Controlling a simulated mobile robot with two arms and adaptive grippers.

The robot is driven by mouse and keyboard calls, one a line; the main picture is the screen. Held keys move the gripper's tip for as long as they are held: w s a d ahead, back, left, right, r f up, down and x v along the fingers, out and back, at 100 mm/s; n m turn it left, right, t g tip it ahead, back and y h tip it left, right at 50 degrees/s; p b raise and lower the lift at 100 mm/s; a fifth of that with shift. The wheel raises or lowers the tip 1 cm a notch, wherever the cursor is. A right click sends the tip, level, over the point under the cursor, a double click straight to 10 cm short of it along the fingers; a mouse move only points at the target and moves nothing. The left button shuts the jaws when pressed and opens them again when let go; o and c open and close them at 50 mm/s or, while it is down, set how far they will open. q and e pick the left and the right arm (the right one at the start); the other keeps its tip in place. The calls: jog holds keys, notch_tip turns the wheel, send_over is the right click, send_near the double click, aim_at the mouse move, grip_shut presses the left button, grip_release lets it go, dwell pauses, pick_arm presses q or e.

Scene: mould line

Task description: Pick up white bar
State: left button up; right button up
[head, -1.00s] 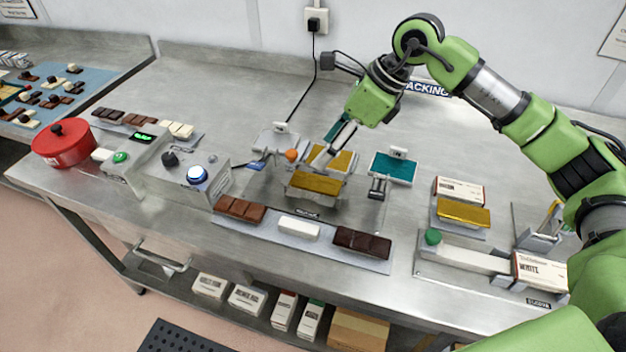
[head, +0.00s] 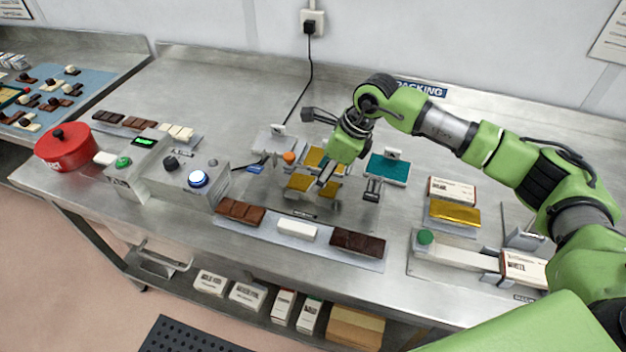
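The white bar (head: 297,230) lies on a long grey tray (head: 371,262) at the front of the bench. It sits between a milk-brown bar (head: 241,211) on its left and a dark brown bar (head: 357,244) on its right. My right gripper (head: 325,182) is above the gold-topped fixture (head: 302,184), behind the white bar and apart from it. Its fingers point down and are too small to tell open from shut. My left gripper is not in view.
A control box with a lit blue button (head: 198,176) and a red pot (head: 65,147) stand to the left.

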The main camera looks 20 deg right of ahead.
jog(key=shift+x, duration=1.2)
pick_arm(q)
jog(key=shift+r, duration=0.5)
pick_arm(e)
jog(key=c, duration=1.3)
jog(key=shift+o, duration=0.2)
jog(key=shift+r, duration=0.1)
